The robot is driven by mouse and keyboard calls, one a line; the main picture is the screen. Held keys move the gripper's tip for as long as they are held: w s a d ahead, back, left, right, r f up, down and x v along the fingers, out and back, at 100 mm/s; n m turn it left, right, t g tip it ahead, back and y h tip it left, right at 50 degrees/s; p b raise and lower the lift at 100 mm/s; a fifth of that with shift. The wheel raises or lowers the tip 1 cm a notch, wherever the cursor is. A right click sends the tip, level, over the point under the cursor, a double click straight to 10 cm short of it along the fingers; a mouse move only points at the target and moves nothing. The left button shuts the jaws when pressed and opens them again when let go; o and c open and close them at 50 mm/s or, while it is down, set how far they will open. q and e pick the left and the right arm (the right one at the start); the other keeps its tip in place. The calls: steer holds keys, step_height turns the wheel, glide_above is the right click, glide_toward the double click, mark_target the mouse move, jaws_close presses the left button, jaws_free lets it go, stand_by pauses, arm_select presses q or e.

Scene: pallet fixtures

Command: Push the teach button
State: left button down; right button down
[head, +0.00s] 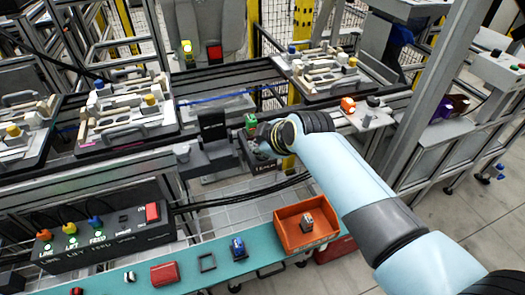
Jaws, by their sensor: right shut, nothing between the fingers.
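A small dark control box (262,168) with a pale label stands on the conveyor frame at the middle; the label is too small to read surely, perhaps TEACH. A green button (250,121) shows at its back left. My right arm reaches in from the lower right, and my right gripper (264,149) is over this box, shut and empty. The wrist and fingers hide much of the box's top. I cannot tell whether the fingertips touch a button. My left gripper is not in view.
A black panel (110,249) labelled LINE, LIFT and FEED stands at lower left. A teal shelf (205,280) in front carries an orange bin (307,234) and small parts. Pallets with fixtures (125,128) sit on the conveyors. A grey post (447,75) rises at right.

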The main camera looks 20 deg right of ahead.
steer(key=shift+f, duration=0.35)
steer(key=shift+r, duration=0.1)
stand_by(0.4)
steer(key=shift+r+p, duration=0.9)
step_height(320, 180, up, 5)
steer(key=p, duration=0.5)
steer(key=shift+d, duration=0.1)
stand_by(0.4)
